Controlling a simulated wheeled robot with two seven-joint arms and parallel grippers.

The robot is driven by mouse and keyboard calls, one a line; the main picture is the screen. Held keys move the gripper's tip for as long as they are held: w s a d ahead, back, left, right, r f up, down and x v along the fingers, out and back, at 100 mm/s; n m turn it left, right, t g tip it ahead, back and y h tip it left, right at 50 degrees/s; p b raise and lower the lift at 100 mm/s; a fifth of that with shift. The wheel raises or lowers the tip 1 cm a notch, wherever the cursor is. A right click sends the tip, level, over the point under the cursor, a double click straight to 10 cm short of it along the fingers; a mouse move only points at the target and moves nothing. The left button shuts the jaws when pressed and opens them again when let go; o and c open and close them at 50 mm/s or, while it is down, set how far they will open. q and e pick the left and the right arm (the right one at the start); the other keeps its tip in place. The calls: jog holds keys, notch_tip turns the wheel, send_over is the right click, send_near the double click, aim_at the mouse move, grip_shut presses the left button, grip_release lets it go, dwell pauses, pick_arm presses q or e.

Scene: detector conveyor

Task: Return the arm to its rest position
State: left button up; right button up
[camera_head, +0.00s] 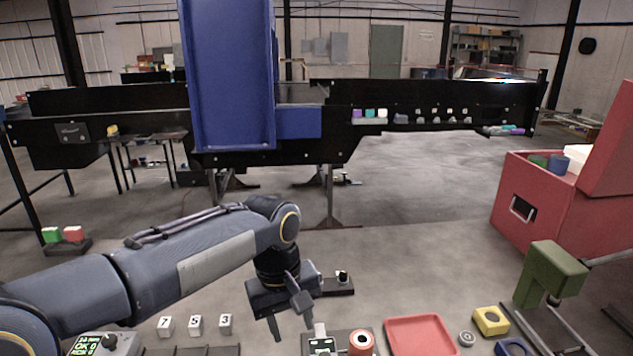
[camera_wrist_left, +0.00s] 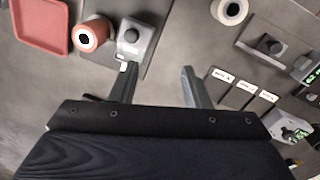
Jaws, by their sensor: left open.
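My left arm (camera_head: 190,262) reaches in from the left over the near work surface, its forearm bent down at the wrist. My left gripper (camera_head: 290,326) points down, open, with nothing seen between its fingers. In the left wrist view its two fingers (camera_wrist_left: 158,84) stand apart with bare grey surface between them. I cannot tell how high the fingers are above the surface. My right gripper is not in view.
Number blocks (camera_head: 196,325) and a display box (camera_head: 105,343) lie near the arm. A red tray (camera_head: 420,335), a yellow block (camera_head: 491,320) and a green tool-like object (camera_head: 549,272) are to the right. A red chest (camera_head: 520,215) and a black conveyor (camera_head: 330,145) stand beyond.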

pick_arm(q)
jog(key=s+a+m+t+h, duration=0.1)
jog(key=s+a+t+h, duration=0.1)
jog(key=s+a, duration=0.8)
jog(key=s+a+f+t, duration=0.1)
jog(key=s+a+f, duration=0.1)
jog(key=s, duration=0.3)
jog(key=s+a+f+m+t, duration=0.1)
jog(key=s+a+f+t, duration=0.1)
jog(key=s+a+f, duration=0.1)
jog(key=shift+s+a+f+m+h, duration=0.3)
jog(key=shift+s+a, duration=0.55)
jog(key=shift+s, duration=0.35)
